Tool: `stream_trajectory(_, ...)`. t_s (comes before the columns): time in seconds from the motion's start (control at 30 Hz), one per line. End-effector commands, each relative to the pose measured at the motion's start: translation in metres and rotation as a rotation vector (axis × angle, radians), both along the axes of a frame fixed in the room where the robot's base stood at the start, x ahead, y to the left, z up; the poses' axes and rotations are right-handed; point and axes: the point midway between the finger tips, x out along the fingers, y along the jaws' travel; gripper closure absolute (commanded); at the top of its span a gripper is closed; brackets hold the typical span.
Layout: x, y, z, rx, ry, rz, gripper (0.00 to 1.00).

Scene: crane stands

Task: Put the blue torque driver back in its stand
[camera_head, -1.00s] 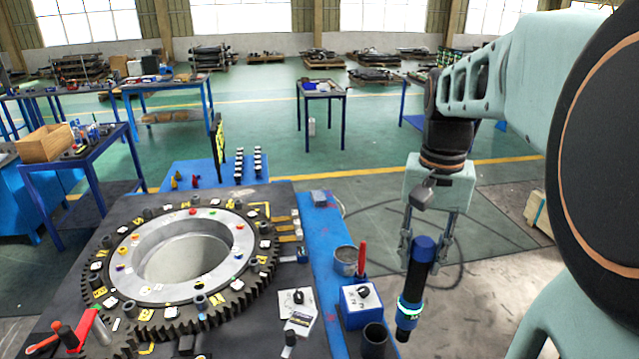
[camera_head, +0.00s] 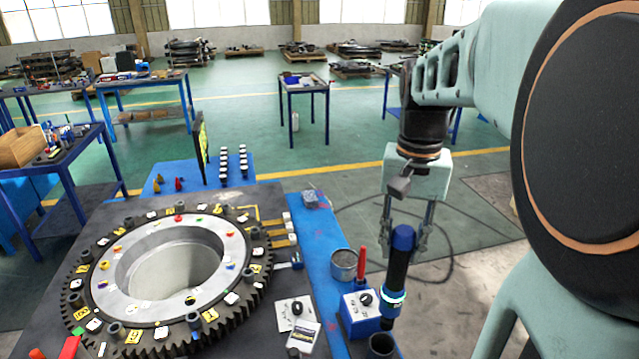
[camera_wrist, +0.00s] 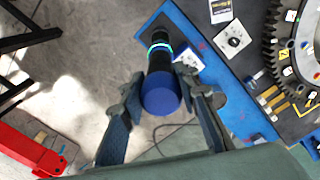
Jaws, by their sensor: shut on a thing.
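The blue torque driver (camera_head: 397,275) has a blue cap, a dark body and a glowing teal ring. It hangs nearly upright, slightly tilted, with its lower end down. My gripper (camera_head: 405,245) is shut on its upper part; the wrist view shows the driver's blue cap (camera_wrist: 161,93) between the fingers (camera_wrist: 165,105). A dark round cup (camera_head: 381,345), which looks like the stand, is at the table's right edge. The driver's lower end appears just over the cup's mouth; I cannot tell whether it is inside. The cup is not distinguishable in the wrist view.
A blue box with a white top and black knob (camera_head: 361,304) stands close left of the driver. A metal can (camera_head: 343,264) and a red-handled tool (camera_head: 361,262) are behind it. The large toothed ring (camera_head: 110,255) fills the table's left. Floor right of the table is open.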

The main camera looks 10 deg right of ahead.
Motion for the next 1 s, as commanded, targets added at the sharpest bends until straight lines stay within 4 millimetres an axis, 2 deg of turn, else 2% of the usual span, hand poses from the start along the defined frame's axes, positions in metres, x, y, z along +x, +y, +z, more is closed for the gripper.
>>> stream_trajectory(0.27, 0.000, 0.000, -0.005, -0.001, -0.003, 0.001, 1.00)
stream_trajectory(0.8, 0.000, 0.000, -0.047, -0.001, -0.004, 0.001, 1.00)
stream_trajectory(1.0, 0.000, 0.000, -0.056, -0.001, -0.003, 0.001, 1.00)
